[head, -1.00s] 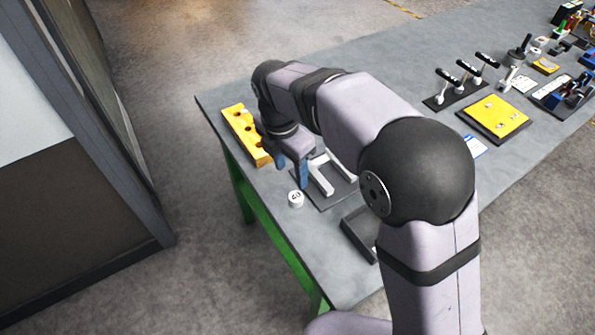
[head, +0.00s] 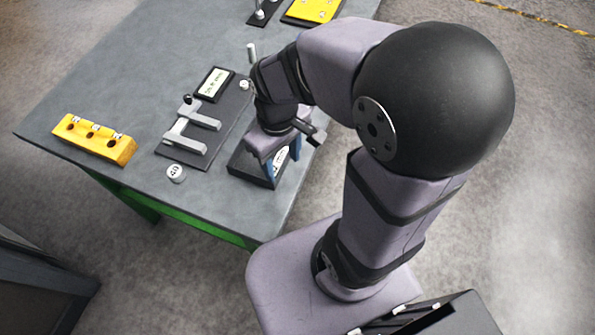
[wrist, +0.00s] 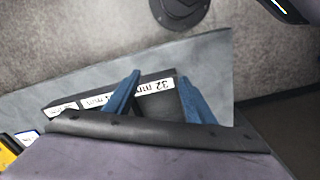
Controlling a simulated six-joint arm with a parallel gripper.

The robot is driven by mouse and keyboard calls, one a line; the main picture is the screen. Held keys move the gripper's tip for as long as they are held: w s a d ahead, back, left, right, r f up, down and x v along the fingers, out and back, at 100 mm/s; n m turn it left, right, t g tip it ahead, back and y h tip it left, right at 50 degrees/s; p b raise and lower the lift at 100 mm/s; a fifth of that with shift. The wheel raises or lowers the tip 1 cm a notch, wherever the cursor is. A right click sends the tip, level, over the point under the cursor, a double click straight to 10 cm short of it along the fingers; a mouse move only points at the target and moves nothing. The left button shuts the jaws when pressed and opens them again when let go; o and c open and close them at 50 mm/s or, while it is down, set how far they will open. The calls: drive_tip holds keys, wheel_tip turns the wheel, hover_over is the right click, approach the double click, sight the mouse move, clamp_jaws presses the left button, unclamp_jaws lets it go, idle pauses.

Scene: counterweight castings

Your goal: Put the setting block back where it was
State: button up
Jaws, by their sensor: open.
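My gripper (head: 283,162) has blue fingers pointing down at the dark tray (head: 240,165) near the table edge. In the wrist view my gripper (wrist: 159,77) is open, with its fingers apart over the same tray (wrist: 148,77). White labels show there, one reading 32 mm (wrist: 155,86); others are partly hidden by the fingers and the gripper body. I cannot pick out a setting block for certain, nor tell whether the fingers touch anything. A white round piece marked 40 (head: 176,173) stands on the table in front of the grey forked fixture (head: 195,125).
A yellow block with holes (head: 95,138) lies at the left of the table. A labelled black plate (head: 214,84) lies behind the fixture. A thin upright post (head: 252,53) stands behind my arm. The table between the yellow block and the fixture is clear.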

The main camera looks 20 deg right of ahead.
drive_tip(key=s+d+m, duration=0.1)
drive_tip(key=m, duration=0.1)
drive_tip(key=s+d+f+m, duration=0.1)
drive_tip(key=s+m, duration=0.1)
drive_tip(key=shift+s+d+f, duration=0.1)
drive_tip(key=shift+s+f, duration=0.05)
drive_tip(key=shift+s, duration=0.15)
